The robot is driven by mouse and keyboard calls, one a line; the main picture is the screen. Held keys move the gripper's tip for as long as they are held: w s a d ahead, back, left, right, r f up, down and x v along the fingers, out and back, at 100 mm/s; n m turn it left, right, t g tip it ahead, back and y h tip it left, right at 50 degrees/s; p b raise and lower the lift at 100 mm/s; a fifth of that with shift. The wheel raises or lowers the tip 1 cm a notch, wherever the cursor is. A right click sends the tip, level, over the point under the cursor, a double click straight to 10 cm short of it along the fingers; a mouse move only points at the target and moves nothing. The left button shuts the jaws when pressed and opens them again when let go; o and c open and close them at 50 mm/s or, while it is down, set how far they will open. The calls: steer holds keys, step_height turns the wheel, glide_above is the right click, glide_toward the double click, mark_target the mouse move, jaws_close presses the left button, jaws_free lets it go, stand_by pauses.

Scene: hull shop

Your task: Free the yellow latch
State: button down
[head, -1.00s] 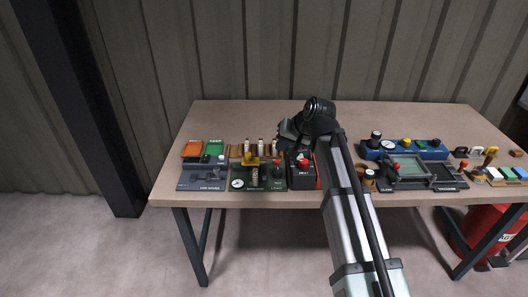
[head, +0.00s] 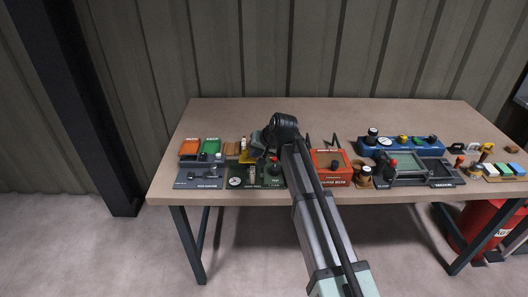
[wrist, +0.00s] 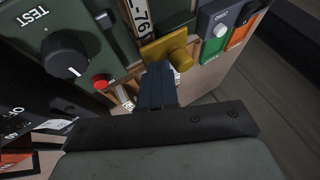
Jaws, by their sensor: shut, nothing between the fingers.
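The yellow latch (wrist: 168,50), a flat plate with a round knob, shows in the wrist view on the edge of a dark green panel (wrist: 60,20). In the head view the yellow latch (head: 247,157) is small, left of my arm. My gripper (wrist: 157,74) is shut and empty. Its fingertips are at the near side of the latch, just below the knob in the wrist view. I cannot tell whether they touch it. In the head view my wrist and arm hide part of the green panel and the fingers.
The green panel has a black TEST knob (wrist: 65,55) and a red button (wrist: 100,82). An orange-red box (head: 331,166) and a blue panel (head: 400,146) lie right of my arm. The table's back is clear.

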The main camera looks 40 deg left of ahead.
mark_target(245, 154)
steer(key=shift+s+a, duration=0.2)
steer(key=shift+a, duration=0.05)
steer(key=shift+s+a, duration=1.2)
steer(key=shift+s, duration=0.05)
steer(key=shift+w+d, duration=0.25)
steer(key=shift+d, duration=0.1)
steer(key=w+d, duration=0.1)
steer(key=w+d+r, duration=0.1)
steer(key=d, duration=0.1)
steer(key=shift+d, duration=0.2)
steer(key=v, duration=0.9)
steer(key=shift+f, duration=0.1)
